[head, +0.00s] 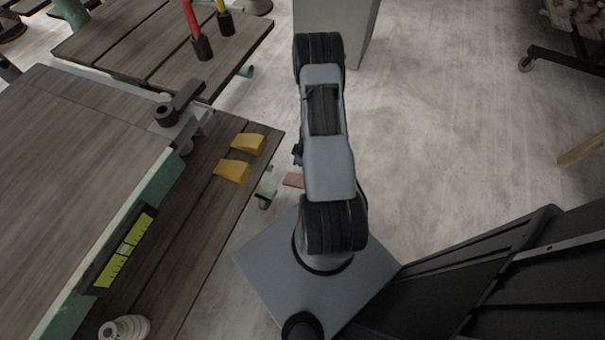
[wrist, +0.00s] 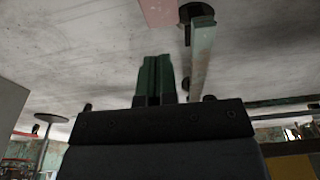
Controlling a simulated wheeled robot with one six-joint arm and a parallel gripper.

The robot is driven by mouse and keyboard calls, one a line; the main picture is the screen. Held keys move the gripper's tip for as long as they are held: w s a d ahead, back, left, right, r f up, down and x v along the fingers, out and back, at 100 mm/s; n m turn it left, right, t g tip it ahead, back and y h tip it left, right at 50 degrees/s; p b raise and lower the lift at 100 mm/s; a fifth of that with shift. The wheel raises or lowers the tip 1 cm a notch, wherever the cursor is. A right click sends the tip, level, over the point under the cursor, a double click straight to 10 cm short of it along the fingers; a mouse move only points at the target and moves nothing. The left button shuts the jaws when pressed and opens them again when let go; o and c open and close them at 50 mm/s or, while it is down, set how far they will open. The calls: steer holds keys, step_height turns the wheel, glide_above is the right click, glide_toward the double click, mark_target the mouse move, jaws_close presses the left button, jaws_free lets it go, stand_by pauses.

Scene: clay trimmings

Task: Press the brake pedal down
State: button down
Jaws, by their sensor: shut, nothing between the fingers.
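A flat reddish plate (head: 293,180), which looks like the brake pedal, shows low beside the table's right edge, partly covered by my arm in the head view. In the wrist view the same reddish plate (wrist: 158,11) is cut off by the top edge, beside a dark disc and a pale green bar (wrist: 202,55). My gripper (wrist: 155,60) has green fingers, closed together and empty. Its tips point toward the plate, with a visible gap in the picture. In the head view I cannot make out my fingers behind the arm.
A wooden table (head: 200,235) stands at the left, with two yellow wedges (head: 232,171) near its edge and a caster (head: 265,196) below. A grey box (head: 352,30) stands beyond my arm.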

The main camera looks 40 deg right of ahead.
steer(key=b, duration=0.9)
glide_above(295, 180)
steer(key=s+d, duration=0.1)
steer(key=s, duration=0.1)
step_height(295, 180, down, 11)
steer(key=shift+d+r, duration=0.1)
steer(key=f+b, duration=0.1)
steer(key=b, duration=0.1)
steer(key=s+f+b, duration=0.1)
steer(key=shift+d+f, duration=0.35)
steer(key=shift+s, duration=0.1)
